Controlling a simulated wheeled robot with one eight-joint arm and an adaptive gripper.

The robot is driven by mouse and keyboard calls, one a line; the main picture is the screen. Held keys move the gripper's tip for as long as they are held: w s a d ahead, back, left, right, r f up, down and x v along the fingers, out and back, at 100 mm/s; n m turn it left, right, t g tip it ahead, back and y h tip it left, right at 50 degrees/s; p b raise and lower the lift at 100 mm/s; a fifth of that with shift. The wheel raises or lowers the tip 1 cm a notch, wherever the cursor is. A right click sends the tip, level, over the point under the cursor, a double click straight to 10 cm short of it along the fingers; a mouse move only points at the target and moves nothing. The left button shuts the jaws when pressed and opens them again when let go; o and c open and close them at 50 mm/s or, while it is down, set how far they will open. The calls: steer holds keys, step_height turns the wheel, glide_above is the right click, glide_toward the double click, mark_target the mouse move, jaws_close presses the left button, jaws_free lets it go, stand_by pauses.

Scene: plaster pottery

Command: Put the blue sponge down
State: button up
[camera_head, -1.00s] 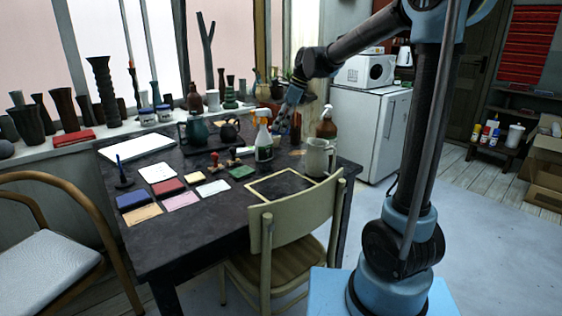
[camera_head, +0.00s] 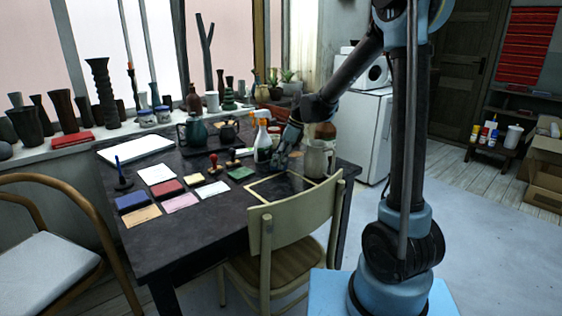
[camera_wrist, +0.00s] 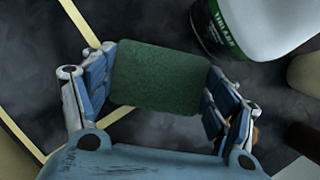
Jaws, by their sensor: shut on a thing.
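My gripper (camera_head: 279,165) is low over the table, beside the spray bottle (camera_head: 262,145) and near the yellow-outlined rectangle (camera_head: 256,190). In the wrist view my gripper (camera_wrist: 162,90) is shut on a rectangular sponge (camera_wrist: 158,78) that looks dark green, not blue, with blue finger pads at both its ends. The sponge is not clear in the head view. In the wrist view a yellow line (camera_wrist: 78,20) of the outline lies left of the sponge, and the bottle (camera_wrist: 262,25) is at upper right. I cannot tell whether the sponge touches the table.
A jug (camera_head: 318,160) stands right of my gripper, with a brown bottle behind it. A green pad (camera_head: 240,173), a stamp and several coloured blocks lie to the left on the dark table (camera_head: 190,245). A chair (camera_head: 290,230) stands at the front edge.

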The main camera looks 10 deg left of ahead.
steer(key=shift+f, duration=0.3)
steer(key=o, duration=0.7)
steer(key=v, duration=1.2)
steer(key=shift+s+r, duration=0.1)
